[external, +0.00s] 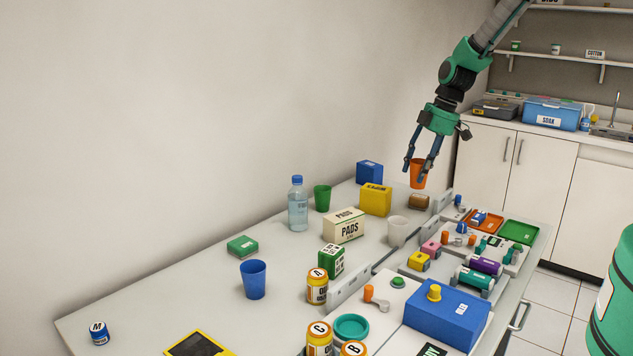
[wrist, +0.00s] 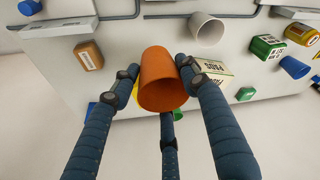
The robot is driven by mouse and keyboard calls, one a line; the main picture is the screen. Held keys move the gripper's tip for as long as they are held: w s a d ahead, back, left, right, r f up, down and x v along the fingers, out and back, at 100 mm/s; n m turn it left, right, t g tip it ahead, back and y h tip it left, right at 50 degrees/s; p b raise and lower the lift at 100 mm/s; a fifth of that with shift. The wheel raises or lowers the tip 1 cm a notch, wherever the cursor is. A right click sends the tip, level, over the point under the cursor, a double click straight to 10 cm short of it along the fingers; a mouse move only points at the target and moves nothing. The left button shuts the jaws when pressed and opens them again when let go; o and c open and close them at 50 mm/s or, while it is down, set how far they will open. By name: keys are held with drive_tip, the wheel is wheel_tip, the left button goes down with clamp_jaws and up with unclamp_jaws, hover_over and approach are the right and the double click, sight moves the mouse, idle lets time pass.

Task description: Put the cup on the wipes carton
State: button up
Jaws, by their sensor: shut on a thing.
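An orange cup (external: 416,178) is in my gripper (external: 419,168), held above the far end of the counter. In the wrist view the cup (wrist: 163,82) sits between my fingers with its open rim facing the camera. The fingers are closed around its sides. In the wrist view the cup and fingers hide most of the yellow carton.
A small brown box (external: 419,202) lies below the cup. A white cup (external: 397,231), a pads carton (external: 344,229), a green cup (external: 322,197) and a bottle (external: 298,206) stand nearby. Low dividers (external: 443,200) edge a crowded tray area at right. The front left counter has free room.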

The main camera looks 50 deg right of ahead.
drive_tip(key=w, duration=0.5)
drive_tip(key=w+d+f, duration=0.1)
drive_tip(key=w, duration=0.4)
drive_tip(key=w+d, duration=0.1)
drive_tip(key=w, duration=0.4)
drive_tip(key=shift+w+d+f, duration=0.1)
drive_tip(key=shift+w+f, duration=0.05)
drive_tip(key=shift+f, duration=0.05)
drive_tip(key=shift+f, duration=0.1)
drive_tip(key=shift+f+b, duration=0.35)
drive_tip(key=shift+f, duration=1.35)
drive_tip(key=shift+f, duration=0.15)
drive_tip(key=o, duration=0.8)
drive_tip(key=shift+r, duration=0.2)
drive_tip(key=p+v, duration=0.1)
drive_tip(key=v, duration=1.1)
